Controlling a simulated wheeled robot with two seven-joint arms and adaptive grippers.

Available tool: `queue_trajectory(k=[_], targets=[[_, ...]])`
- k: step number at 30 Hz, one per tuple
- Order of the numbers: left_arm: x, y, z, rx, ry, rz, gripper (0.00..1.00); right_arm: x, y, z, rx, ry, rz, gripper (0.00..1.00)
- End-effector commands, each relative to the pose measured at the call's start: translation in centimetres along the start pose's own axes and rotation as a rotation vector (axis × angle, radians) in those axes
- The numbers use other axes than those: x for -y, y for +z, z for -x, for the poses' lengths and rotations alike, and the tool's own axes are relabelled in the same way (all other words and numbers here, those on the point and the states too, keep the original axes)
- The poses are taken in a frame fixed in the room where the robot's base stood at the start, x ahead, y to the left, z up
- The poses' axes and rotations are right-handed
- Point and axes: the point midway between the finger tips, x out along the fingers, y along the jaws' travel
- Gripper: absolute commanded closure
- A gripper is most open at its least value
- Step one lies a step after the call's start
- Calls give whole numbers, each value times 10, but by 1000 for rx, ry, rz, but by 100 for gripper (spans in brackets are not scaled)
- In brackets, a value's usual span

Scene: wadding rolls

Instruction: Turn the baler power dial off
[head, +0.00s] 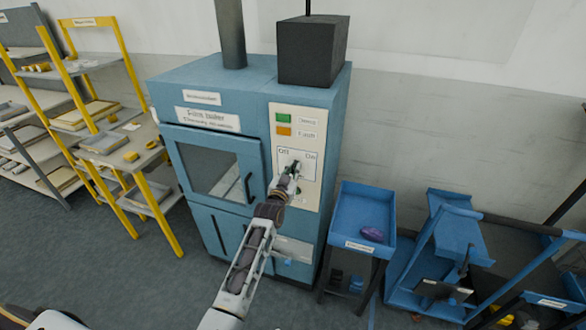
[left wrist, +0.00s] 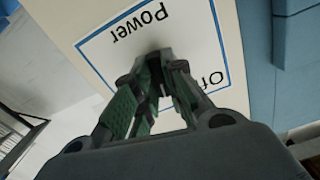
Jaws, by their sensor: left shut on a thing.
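The blue baler (head: 215,95) stands against the wall, with a cream control panel (head: 309,189) on the right of its front. A white, blue-edged plate on the panel reads Off at left and On at right in the head view. The dark power dial (head: 296,165) sits on this plate, mostly hidden by my gripper. My left gripper (head: 292,172) is shut on the dial. In the left wrist view its fingertips (left wrist: 162,62) close around the dial, with the Power lettering upside down beside them. The dial's exact pointing direction is hidden. My right gripper is not in view.
Green (head: 283,118) and orange (head: 283,131) buttons sit above the dial plate. A blue tray cart (head: 347,205) with a purple item stands right of the baler, beside a blue trolley (head: 420,275). Yellow-framed shelves (head: 125,60) stand at left. Grey floor is open in front.

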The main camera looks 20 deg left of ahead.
Motion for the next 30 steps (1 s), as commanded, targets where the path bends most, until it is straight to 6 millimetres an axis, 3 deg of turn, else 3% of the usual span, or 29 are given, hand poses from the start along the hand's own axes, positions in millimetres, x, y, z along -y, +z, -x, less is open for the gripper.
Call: queue_trajectory(k=[12, 30], targets=[[0, -1, 0, 1, 0, 396, 100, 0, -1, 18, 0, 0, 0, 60], [1, 0, 0, 1, -1, 883, 100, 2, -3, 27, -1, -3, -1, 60]])
